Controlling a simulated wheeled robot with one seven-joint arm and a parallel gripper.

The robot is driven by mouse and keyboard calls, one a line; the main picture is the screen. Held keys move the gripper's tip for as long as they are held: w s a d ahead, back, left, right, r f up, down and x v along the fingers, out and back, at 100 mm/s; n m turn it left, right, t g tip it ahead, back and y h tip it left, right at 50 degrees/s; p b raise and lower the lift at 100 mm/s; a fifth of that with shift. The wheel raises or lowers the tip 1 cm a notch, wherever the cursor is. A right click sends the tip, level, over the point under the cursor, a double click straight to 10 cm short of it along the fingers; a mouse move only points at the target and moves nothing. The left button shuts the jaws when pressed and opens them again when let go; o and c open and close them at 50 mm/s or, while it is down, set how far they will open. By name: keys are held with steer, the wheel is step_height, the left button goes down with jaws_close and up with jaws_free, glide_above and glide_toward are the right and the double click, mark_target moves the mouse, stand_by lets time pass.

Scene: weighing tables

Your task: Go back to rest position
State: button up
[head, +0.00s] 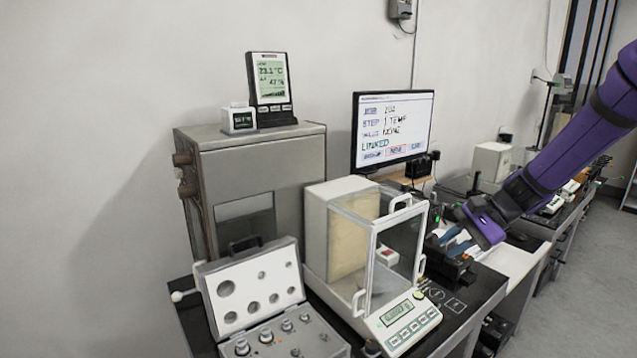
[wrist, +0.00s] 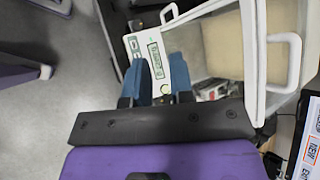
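My gripper (head: 452,240) is at the right of the head view, on the end of my purple arm, beside the glass-walled balance (head: 347,250) and above the black items behind it. In the wrist view, the two blue fingers of my gripper (wrist: 162,72) stand apart with a gap between them. Nothing is held in the gap. The balance's display panel (wrist: 158,52) shows beyond the fingertips in the wrist view. The ends of the fingers are small and partly hard to make out in the head view.
An open weight case (head: 262,320) stands at the front left of the dark table (head: 455,330). A grey cabinet (head: 255,160) carries a thermometer display (head: 270,85). A monitor (head: 393,130) stands behind the balance. Open floor (head: 590,310) lies to the right.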

steer(key=s+d+r+n+t+h, duration=0.1)
steer(key=s+r+n+h, duration=0.3)
steer(key=s, duration=0.9)
steer(key=s+d+r+n+t+h, duration=0.1)
steer(key=s+r+n+t+h, duration=0.2)
steer(key=s+r, duration=0.8)
steer(key=s+n+h, duration=0.2)
steer(key=s+n, duration=0.1)
steer(key=shift+d, duration=0.35)
